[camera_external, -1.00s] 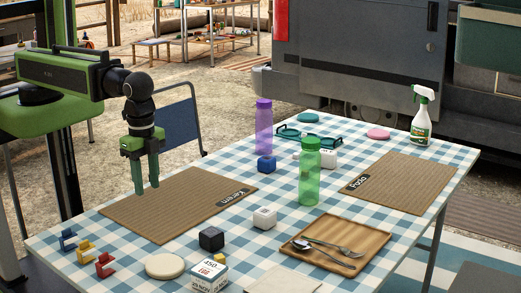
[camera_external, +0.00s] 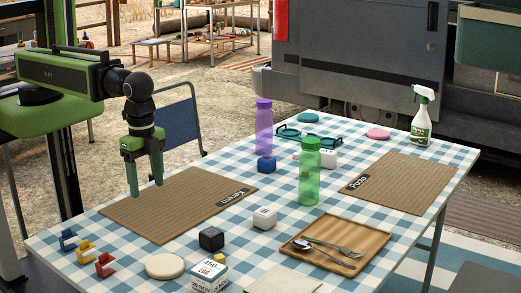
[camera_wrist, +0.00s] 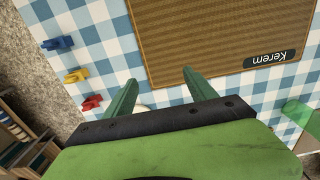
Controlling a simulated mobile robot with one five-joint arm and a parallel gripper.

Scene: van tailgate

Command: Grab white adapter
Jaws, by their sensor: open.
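The white adapter looks to be the small white cube (camera_external: 264,218) with a dark mark on top, on the checked tablecloth near the table's middle. My gripper (camera_external: 145,187) points down, open and empty, above the left part of the brown placemat labelled Kerem (camera_external: 180,205). It is well to the left of the white cube and apart from it. In the wrist view the two green fingers of my gripper (camera_wrist: 160,80) are spread, with the placemat (camera_wrist: 215,40) beyond them. The white cube cannot be made out there.
A black cube (camera_external: 211,238), a blue cube (camera_external: 266,164) and a green bottle (camera_external: 309,176) stand around the white cube. A wooden tray (camera_external: 335,246) with cutlery lies to its right. A purple bottle (camera_external: 264,130) stands farther back. Coloured clips (camera_external: 86,251) sit front left.

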